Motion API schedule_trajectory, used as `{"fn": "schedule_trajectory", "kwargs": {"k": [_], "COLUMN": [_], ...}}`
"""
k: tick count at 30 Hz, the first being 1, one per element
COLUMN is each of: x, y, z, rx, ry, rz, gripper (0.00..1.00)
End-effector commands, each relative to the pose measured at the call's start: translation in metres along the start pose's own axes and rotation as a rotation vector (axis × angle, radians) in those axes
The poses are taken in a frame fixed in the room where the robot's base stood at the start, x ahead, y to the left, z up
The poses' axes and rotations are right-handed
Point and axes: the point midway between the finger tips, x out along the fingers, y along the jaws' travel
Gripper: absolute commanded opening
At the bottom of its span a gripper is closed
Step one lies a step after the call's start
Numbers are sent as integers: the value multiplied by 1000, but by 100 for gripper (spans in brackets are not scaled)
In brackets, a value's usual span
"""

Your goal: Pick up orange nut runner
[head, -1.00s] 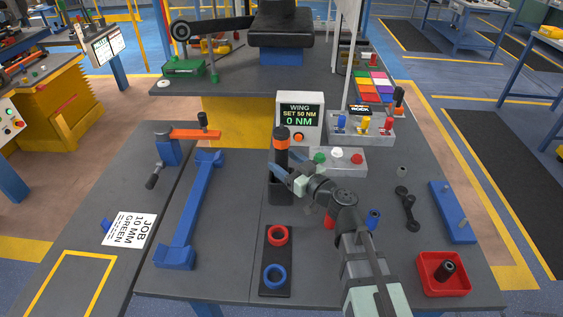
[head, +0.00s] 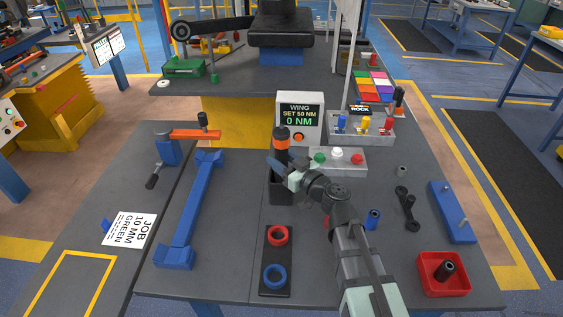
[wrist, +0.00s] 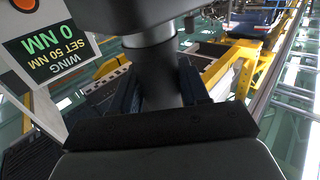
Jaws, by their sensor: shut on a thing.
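The orange nut runner (head: 282,144) is a dark upright tool with an orange band near its top. It stands in a black holder (head: 280,192) in the middle of the bench. My gripper (head: 282,168) is around its body, below the orange band and above the holder. In the wrist view, the grey shaft of the nut runner (wrist: 159,78) sits between the two dark fingers of my gripper (wrist: 160,88), which are shut on it. My gripper hides part of the tool's lower body in the head view.
A display (head: 299,117) reading "0 NM" stands close behind the tool. A grey button box (head: 338,161) is to its right. A black plate (head: 263,262) with red and blue rings lies in front. A long blue bracket (head: 197,208) lies to the left.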

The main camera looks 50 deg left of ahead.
Motion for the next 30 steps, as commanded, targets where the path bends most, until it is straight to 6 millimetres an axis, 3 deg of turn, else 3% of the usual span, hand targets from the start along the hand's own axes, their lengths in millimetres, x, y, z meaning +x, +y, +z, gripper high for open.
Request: {"fn": "schedule_trajectory", "kwargs": {"k": [5,17,23,30], "x": [0,0,0,0], "y": [0,0,0,0], "z": [0,-6,-24,-63], "rx": [0,1,-1,-2], "ry": [0,2,4,5], "rz": [1,0,0,0], "gripper": [0,0,0,0]}}
